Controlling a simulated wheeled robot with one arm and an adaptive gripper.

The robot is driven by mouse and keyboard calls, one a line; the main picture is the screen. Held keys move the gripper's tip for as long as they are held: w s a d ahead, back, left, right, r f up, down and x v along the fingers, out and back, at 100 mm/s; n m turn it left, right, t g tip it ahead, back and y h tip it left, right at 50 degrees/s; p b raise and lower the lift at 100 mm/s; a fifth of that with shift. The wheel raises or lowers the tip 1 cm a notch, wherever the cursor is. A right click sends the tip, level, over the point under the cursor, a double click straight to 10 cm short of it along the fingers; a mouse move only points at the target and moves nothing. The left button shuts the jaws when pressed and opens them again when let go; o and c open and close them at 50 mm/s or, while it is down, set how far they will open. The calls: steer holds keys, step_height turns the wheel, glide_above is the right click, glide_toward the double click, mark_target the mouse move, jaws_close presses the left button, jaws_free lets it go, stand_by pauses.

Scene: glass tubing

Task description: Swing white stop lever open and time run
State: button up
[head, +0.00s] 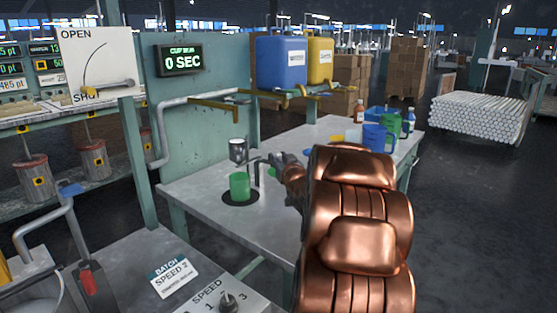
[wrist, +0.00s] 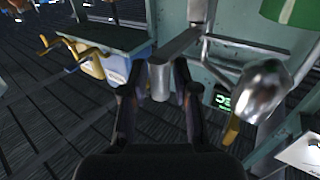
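My gripper (wrist: 160,85) is open, its two dark fingers standing either side of a short grey cylinder (wrist: 160,82). The cylinder hangs from a flat grey bar; whether the fingers touch it I cannot tell. In the head view my gripper (head: 270,162) is at the steel cup (head: 238,150), to its right, and its fingers are small and unclear. The cup, also in the wrist view (wrist: 265,88), is above a green beaker (head: 240,186) on a black disc. The timer display (head: 181,61) reads 0 SEC. An OPEN/SHUT board (head: 98,62) with a pale lever hangs upper left. I cannot make out a white lever at the cup.
Blue (head: 281,62) and yellow (head: 320,60) canisters with yellow taps stand behind the bench (head: 200,190). Blue jugs (head: 376,137) and bottles stand at its far right. A speed selector box (head: 225,295) is at the front. The aisle to the right is open.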

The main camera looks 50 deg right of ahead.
jaws_close()
